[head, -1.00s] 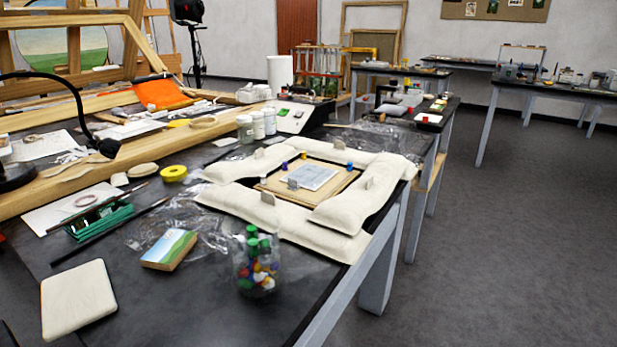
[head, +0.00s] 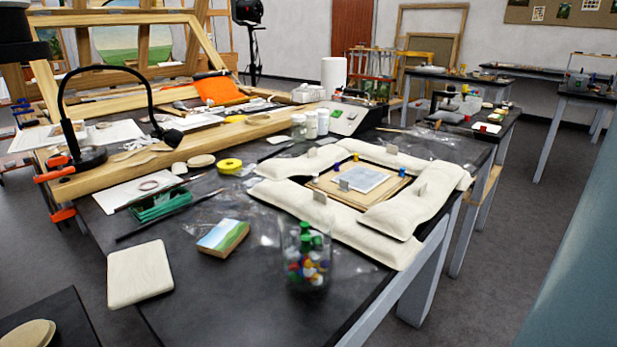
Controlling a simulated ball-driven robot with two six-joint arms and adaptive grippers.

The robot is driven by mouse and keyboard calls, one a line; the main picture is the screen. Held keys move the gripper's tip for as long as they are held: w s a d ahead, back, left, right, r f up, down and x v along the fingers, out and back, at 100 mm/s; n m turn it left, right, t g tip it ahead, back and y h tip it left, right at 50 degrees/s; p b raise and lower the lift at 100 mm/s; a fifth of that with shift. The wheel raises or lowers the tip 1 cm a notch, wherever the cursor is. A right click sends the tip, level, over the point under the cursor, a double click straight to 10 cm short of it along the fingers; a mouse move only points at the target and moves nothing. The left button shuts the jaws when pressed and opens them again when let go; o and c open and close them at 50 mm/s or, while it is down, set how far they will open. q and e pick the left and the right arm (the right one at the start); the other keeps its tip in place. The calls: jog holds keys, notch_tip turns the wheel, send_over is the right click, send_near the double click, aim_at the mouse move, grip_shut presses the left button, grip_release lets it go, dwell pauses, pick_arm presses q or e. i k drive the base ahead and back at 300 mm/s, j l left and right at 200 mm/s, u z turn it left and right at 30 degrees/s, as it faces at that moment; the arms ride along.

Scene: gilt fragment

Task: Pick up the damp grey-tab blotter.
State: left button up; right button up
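Several long cream pads (head: 283,193) lie around a wooden panel (head: 329,189) on the black table. Small upright grey tabs (head: 421,190) stand on or beside these pads. A pale blue-grey sheet (head: 370,180) lies on the panel, with another grey tab (head: 345,184) at its near left edge. I cannot tell which of these is the damp blotter, as no dampness shows. A flat cream pad (head: 139,273) without a visible tab lies at the table's near left. Neither of my grippers is in view.
A glass jar of coloured pins (head: 306,262) stands in front of the pads, with a small painted block (head: 223,238) to its left. A black lamp (head: 88,156), a green tray (head: 160,204) and yellow tape (head: 229,166) lie further left. Clear plastic film lies by the pads.

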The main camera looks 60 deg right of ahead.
aim_at(364, 179)
jog(key=k+l+u, duration=0.15)
jog(key=l+u, duration=0.25)
jog(key=k+l+u, duration=0.35)
jog(key=l, duration=0.15)
jog(key=k+l+u, duration=0.15)
jog(key=l+u, duration=0.25)
